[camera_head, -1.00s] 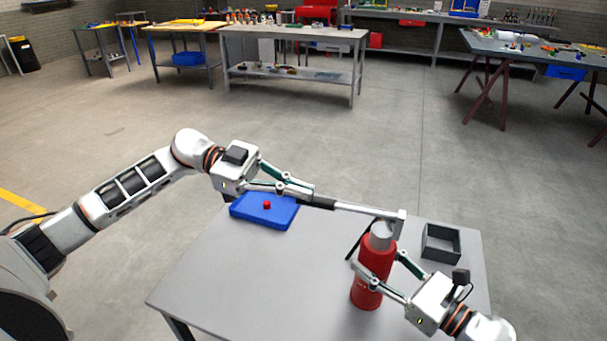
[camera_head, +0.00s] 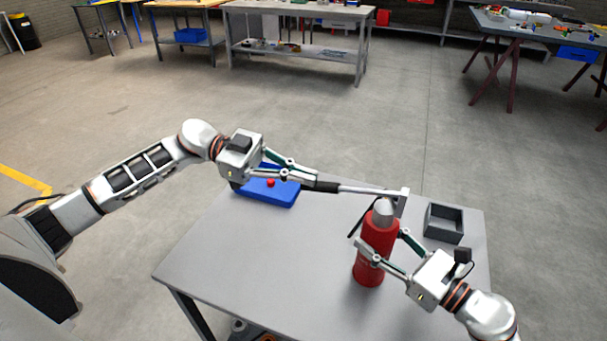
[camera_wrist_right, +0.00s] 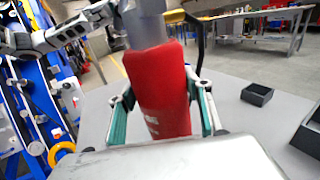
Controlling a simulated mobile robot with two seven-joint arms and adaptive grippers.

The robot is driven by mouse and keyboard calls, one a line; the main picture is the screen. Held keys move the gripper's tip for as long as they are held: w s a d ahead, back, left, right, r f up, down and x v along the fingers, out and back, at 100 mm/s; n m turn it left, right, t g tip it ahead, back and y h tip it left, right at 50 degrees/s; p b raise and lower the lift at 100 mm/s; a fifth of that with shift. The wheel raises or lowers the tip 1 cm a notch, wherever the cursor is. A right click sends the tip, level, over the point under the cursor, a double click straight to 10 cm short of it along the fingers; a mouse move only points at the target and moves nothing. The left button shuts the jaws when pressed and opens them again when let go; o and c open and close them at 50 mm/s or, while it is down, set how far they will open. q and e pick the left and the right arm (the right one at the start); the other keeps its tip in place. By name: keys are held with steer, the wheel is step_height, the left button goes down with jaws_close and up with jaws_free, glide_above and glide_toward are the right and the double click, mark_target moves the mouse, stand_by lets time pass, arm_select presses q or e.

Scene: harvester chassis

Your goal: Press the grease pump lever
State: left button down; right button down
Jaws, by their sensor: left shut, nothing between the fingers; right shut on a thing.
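The grease pump (camera_head: 368,266) is a red cylinder with a grey top, upright on the grey table. Its silver lever (camera_head: 362,190) reaches left from the pump's head and ends in a black grip; it looks nearly level. My left gripper (camera_head: 312,184) is shut, with its fingertips at the black grip; I cannot tell whether they touch it. My right gripper (camera_head: 380,240) is shut on the pump's red body, one finger on each side. The red body (camera_wrist_right: 162,90) also stands between the fingers in the right wrist view, with its upper end cut off.
The table (camera_head: 270,255) has a blue tray (camera_head: 252,190) with a small red object (camera_head: 270,183) behind the left gripper. An open dark grey box (camera_head: 443,222) stands right of the pump. The left front of the table is clear. Workbenches stand far behind.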

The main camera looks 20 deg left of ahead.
arm_select(q)
steer(key=s+a+r, duration=0.1)
steer(key=a+r, duration=0.3)
steer(key=a, duration=0.6)
steer(key=shift+a, duration=0.4)
steer(key=shift+r, duration=0.15)
arm_select(e)
steer(key=shift+d, duration=0.1)
steer(key=c, duration=0.9)
jaws_free()
steer(key=v, duration=1.2)
steer(key=shift+s+f, duration=0.1)
